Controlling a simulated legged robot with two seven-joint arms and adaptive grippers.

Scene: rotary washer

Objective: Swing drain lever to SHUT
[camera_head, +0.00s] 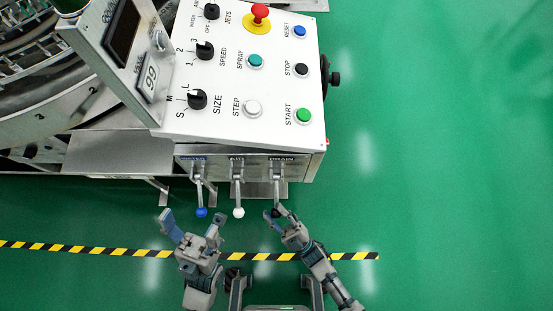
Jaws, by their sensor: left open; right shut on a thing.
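The drain lever (277,188) is the rightmost of three levers under the panel's front edge, below the DRAIN label (282,160). Its grey shaft hangs down toward the front, and its knob is mostly hidden by my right gripper (273,213), which is shut on it. My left gripper (191,217) is open and empty, just in front of the blue-knobbed lever (201,212) and the white-knobbed lever (239,212). The SHUT marking is too small to read.
The white control panel (225,110) with knobs and buttons stands above the levers. A round washer drum (40,115) is at the left. A yellow-black floor stripe (95,251) runs in front. The green floor (450,160) at the right is clear.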

